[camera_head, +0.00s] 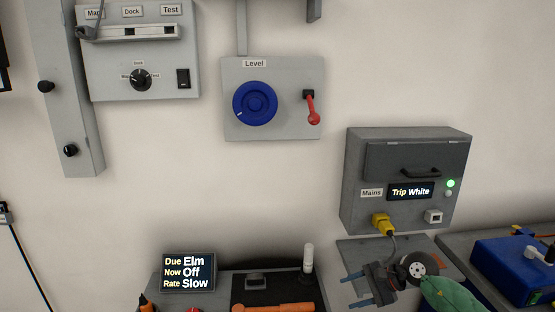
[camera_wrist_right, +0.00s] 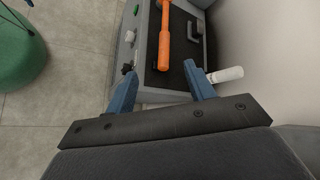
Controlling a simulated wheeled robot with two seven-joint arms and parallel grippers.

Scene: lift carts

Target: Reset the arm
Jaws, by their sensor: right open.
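My right gripper (camera_head: 349,289) shows at the lower right of the head view, with its two blue fingers apart and nothing between them. It is in front of the wall, below the grey Mains box (camera_head: 355,213). In the right wrist view the same gripper (camera_wrist_right: 161,86) is open and empty. Beyond its fingers are an orange-handled tool (camera_wrist_right: 165,45) and a white cylinder (camera_wrist_right: 226,74), both apart from the fingers as far as I can tell. My left gripper is not in view.
A yellow plug (camera_head: 382,223) sits in the Mains box. A Level panel (camera_head: 232,127) with blue dial and red lever hangs on the wall. A blue case (camera_head: 505,270) stands at right. A display (camera_head: 188,272) stands lower left. A green stool (camera_wrist_right: 20,50) is on the floor.

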